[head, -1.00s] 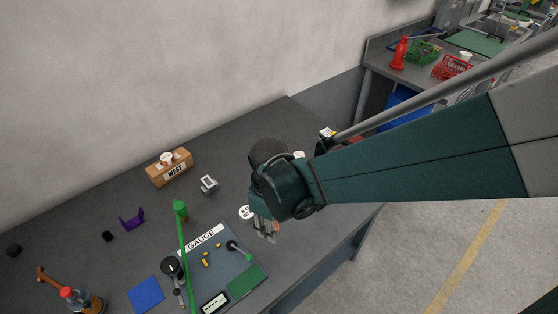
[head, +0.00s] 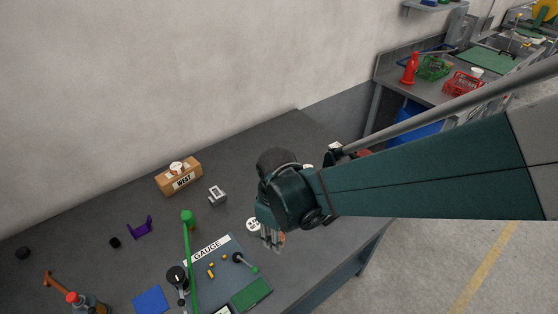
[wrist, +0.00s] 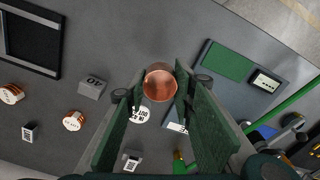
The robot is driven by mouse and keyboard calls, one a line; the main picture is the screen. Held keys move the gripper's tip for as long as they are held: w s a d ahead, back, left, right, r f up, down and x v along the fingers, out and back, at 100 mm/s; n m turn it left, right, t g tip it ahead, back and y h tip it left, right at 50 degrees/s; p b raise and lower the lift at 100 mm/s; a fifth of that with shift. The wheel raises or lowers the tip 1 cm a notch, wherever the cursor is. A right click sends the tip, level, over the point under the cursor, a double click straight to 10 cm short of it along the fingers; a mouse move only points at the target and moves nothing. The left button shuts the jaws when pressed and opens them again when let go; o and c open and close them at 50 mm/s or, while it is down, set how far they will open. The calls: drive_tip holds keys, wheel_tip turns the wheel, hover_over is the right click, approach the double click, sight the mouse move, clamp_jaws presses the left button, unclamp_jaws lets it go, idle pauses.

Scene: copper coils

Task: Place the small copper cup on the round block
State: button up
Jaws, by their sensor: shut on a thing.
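The small copper cup (wrist: 160,84) sits between my gripper's fingers in the wrist view, its round open mouth toward the camera. My gripper (wrist: 160,92) is shut on it, with one dark green finger on each side. In the head view my gripper (head: 271,244) points down over the table, and only a sliver of copper shows by its fingers. A round piece with a white lettered top (wrist: 140,115) lies just beside and below the cup in the wrist view; it may be the round block. It also shows left of my gripper in the head view (head: 253,224). The cup's base is hidden.
Copper-sided round pieces with white labels (wrist: 73,121) and a grey block marked 40 (wrist: 91,87) lie to one side. The GAUGE board (head: 224,268) with a green rod is close by. The WEST box (head: 179,178) stands near the wall. A dark tray (wrist: 32,39) is at the wrist view's corner.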

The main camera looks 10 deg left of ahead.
drive_tip(key=w+a+r+p, duration=0.4)
drive_tip(key=w+a, duration=0.5)
drive_tip(key=shift+w+a+p, duration=0.25)
drive_tip(key=shift+a+p, duration=0.05)
drive_tip(key=shift+p, duration=0.05)
hover_over(254, 224)
drive_tip(key=shift+f, duration=2.9)
drive_tip(key=shift+f+b, duration=0.3)
drive_tip(key=shift+f, duration=1.75)
drive_tip(key=shift+f, duration=0.15)
